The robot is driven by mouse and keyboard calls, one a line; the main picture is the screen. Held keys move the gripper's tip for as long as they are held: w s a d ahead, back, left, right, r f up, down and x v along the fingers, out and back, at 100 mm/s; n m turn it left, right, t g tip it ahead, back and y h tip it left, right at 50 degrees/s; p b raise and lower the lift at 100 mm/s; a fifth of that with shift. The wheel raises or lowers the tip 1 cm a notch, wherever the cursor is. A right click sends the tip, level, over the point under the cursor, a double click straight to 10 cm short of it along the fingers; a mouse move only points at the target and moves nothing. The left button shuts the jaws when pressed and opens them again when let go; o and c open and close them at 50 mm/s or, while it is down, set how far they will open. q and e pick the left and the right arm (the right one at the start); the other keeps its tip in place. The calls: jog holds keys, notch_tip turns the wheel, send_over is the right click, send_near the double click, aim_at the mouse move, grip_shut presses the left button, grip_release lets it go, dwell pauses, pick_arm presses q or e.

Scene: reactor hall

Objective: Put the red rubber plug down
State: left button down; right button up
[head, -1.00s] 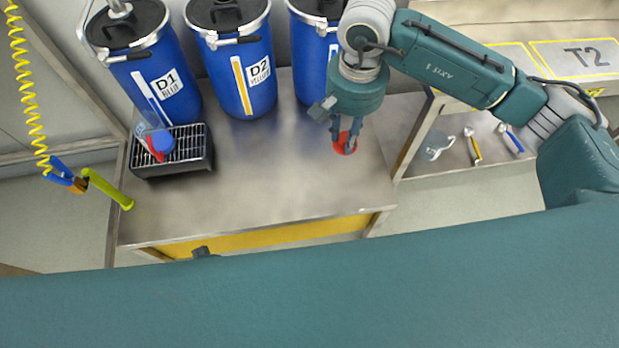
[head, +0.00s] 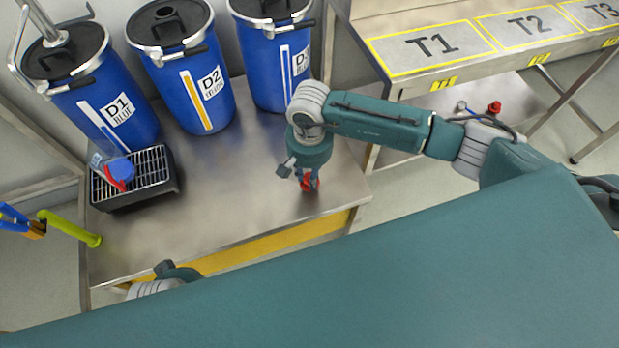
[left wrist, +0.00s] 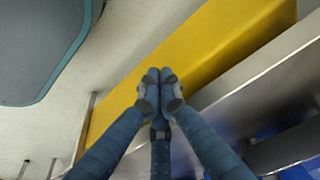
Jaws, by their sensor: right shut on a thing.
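The red rubber plug (head: 306,184) is in my right gripper (head: 308,186), whose fingers are shut on it. They partly hide it. The gripper points down over the right front part of the steel table (head: 235,190). I cannot tell whether the plug touches the table top. In the left wrist view my left gripper (left wrist: 160,76) has its fingertips together, with nothing seen between them. It is over the yellow front panel (left wrist: 205,40) of the table.
The table's middle is clear. A bench (head: 450,75) marked T1, T2, T3 stands at right.

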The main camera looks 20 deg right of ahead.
jog(key=shift+f, duration=0.85)
pick_arm(q)
jog(key=shift+r, duration=0.45)
pick_arm(e)
jog(key=o, duration=1)
pick_arm(q)
jog(key=shift+w+r, duration=0.1)
jog(key=shift+r, duration=0.5)
